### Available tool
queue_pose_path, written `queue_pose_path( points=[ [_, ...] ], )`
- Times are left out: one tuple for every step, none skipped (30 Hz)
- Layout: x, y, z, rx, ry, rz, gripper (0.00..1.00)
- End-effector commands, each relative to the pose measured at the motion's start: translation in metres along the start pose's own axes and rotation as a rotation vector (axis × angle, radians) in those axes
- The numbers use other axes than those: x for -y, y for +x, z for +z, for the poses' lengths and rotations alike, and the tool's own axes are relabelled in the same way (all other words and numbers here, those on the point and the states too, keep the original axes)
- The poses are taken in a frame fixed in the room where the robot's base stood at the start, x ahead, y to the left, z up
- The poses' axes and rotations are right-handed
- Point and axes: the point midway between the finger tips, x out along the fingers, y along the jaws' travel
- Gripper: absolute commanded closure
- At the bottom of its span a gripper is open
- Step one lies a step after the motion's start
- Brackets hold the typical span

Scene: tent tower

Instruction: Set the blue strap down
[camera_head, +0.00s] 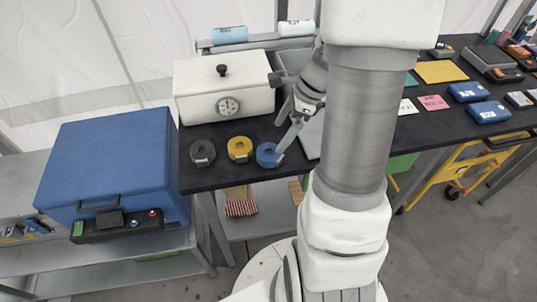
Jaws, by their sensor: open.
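The blue strap (266,153) is a small rolled ring on the dark table, at the right end of a row of three rolls. The yellow roll (239,148) and the dark grey roll (202,152) lie to its left. My gripper (281,151) is at the right edge of the blue strap, pointing down, with its jaws open. The fingertips partly overlap the strap in this view, and I cannot tell whether they touch it. The arm hides the table to the right.
A white box with a gauge (222,90) stands behind the rolls. A large blue case (110,165) sits on a lower grey bench at left. The dark table (225,177) has a narrow bare strip in front of the rolls. Blue pouches (488,111) lie at right.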

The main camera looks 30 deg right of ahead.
Motion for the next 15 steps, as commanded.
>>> queue_pose_path(
  points=[
    [-0.001,0.01,-0.001,0.0,0.0,0.004,0.0],
    [-0.001,0.013,0.0,0.001,0.0,0.003,0.0],
    [0.0,0.017,0.0,0.001,0.0,0.002,0.0],
    [0.0,0.018,0.0,0.0,-0.001,0.001,0.0],
    [0.0,0.02,0.0,0.0,-0.001,0.001,0.0],
    [0.0,0.021,0.0,0.0,-0.002,0.001,0.0],
    [0.0,0.023,0.0,0.0,-0.002,0.001,0.0],
    [-0.001,0.025,0.0,0.0,-0.001,0.002,0.0],
    [-0.001,0.029,-0.001,0.0,0.0,0.002,0.0],
    [-0.001,0.033,-0.002,0.0,0.001,0.002,0.0],
    [-0.001,0.038,-0.002,0.0,0.001,0.003,0.0],
    [-0.001,0.044,-0.003,0.0,0.0,0.004,0.0],
    [-0.001,0.05,-0.004,0.0,-0.001,0.003,0.0],
    [-0.001,0.054,-0.004,0.0,0.001,0.004,0.0],
    [-0.001,0.06,-0.004,0.0,0.0,0.003,0.0]
  ],
)
